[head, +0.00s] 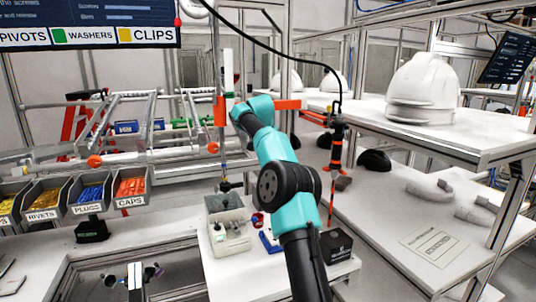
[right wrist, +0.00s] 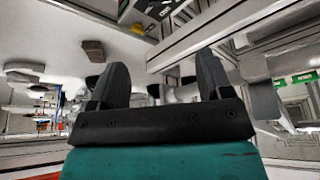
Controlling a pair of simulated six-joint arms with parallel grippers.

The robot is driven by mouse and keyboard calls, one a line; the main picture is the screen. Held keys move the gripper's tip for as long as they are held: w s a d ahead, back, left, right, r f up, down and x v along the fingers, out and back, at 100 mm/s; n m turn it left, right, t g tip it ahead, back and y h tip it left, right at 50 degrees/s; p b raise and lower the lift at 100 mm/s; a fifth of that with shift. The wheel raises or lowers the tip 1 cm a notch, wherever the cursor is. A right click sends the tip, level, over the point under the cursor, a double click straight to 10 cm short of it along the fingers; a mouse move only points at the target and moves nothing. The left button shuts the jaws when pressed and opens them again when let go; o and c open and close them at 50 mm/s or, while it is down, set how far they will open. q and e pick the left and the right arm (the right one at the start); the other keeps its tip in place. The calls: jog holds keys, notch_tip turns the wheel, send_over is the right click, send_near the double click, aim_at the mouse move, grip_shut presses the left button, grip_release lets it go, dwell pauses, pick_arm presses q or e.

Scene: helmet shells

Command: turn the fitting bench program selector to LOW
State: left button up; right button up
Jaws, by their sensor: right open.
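A light grey box (head: 231,240) with small dark round parts on it stands on the white bench (head: 255,262) left of my right arm in the head view. It may carry the program selector, but its marks are too small to read and I cannot tell any setting. My right arm, teal and black, rises across the middle of the head view; I cannot make out its gripper there. In the right wrist view my right gripper (right wrist: 160,85) shows two dark fingers wide apart, with nothing held between them.
Labelled bins, including the caps bin (head: 131,187), stand at the left. White helmet shells (head: 422,90) sit on the right shelf (head: 475,135). A black box (head: 337,246) and a blue item (head: 270,241) lie near my arm. An orange-and-black post (head: 335,165) stands behind it.

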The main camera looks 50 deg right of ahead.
jog(key=shift+d+f, duration=0.2)
jog(key=c, duration=0.4)
jog(key=shift+s+d+f+m+h, duration=0.25)
jog(key=shift+d+f+m+h, duration=0.25)
jog(key=shift+d+f+h, duration=0.4)
jog(key=c, duration=0.5)
jog(key=shift+a+f+h, duration=0.2)
jog(key=shift+f+h, duration=0.35)
jog(key=shift+f, duration=0.05)
jog(key=shift+a+f+h, duration=0.2)
jog(key=shift+f+h, duration=0.35)
jog(key=shift+f, duration=0.05)
jog(key=c, duration=0.4)
jog(key=a+f+t, duration=0.1)
jog(key=a+f, duration=0.1)
jog(key=a+f+n+t, duration=0.1)
jog(key=a+f, duration=0.1)
jog(key=shift+f+h, duration=0.2)
jog(key=shift+h, duration=0.1)
grip_shut()
jog(key=shift+a+f, duration=0.35)
jog(key=shift+f, duration=0.05)
